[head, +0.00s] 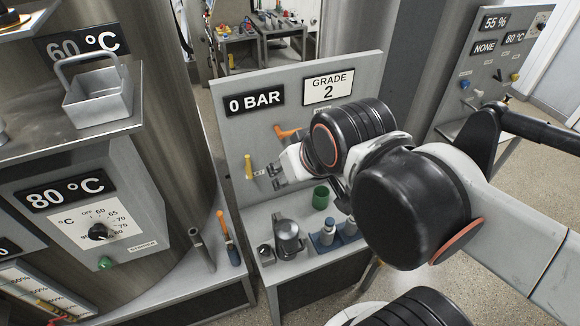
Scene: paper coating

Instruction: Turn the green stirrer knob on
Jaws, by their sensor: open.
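The green stirrer knob (104,262) is a small round knob at the lower edge of the sloped control panel (60,200) on the left. A small label, too small to read surely, sits to its right. My gripper (272,177) is open and appears empty. It is well to the right of the green knob, in front of the grey upright panel (235,135) with the 0 BAR sign. The green knob is fully in view and nothing touches it. Which way it is turned cannot be told.
A black temperature dial (98,232) sits just above the green knob. A shelf with a metal basket (97,100) overhangs the panel. A yellow handle (248,167) is beside my gripper. Below are a green cup (320,197), a metal pot (288,238) and an orange-handled tool (229,240).

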